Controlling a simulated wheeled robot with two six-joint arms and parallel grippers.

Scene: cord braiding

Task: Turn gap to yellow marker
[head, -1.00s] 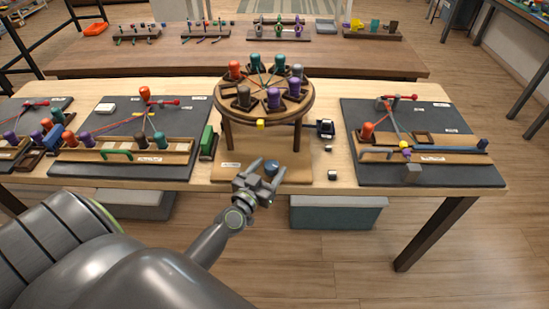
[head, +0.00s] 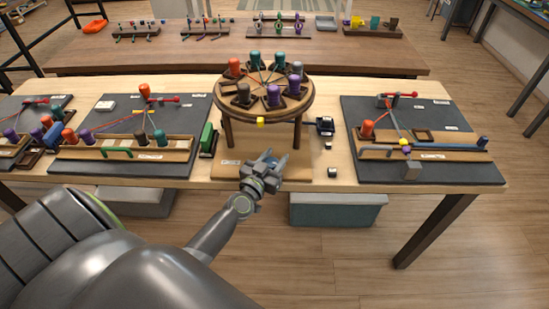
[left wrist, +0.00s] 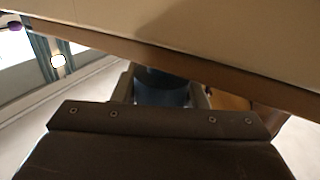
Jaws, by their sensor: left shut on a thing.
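The round wooden braiding disc (head: 222,103) stands on legs over a wooden base (head: 225,170). It carries several bobbins: orange-red (head: 234,67), two teal, grey, two purple (head: 273,96) and dark brown (head: 243,94). The empty gap (head: 227,87) is at the disc's left, between the orange-red and dark brown bobbins. The yellow marker (head: 260,123) is at the front, below the rim. My left gripper (head: 268,160) is below and in front of the disc, shut on a dark blue knob, which shows between its fingers in the left wrist view (left wrist: 160,90). My right gripper is out of view.
Boards with cords and bobbins lie left (head: 175,110) and right (head: 440,118) of the stand. A green block (head: 207,140) and a small dark device (head: 325,126) flank it. Grey bins (head: 338,210) sit under the table. The table's front edge is close to my gripper.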

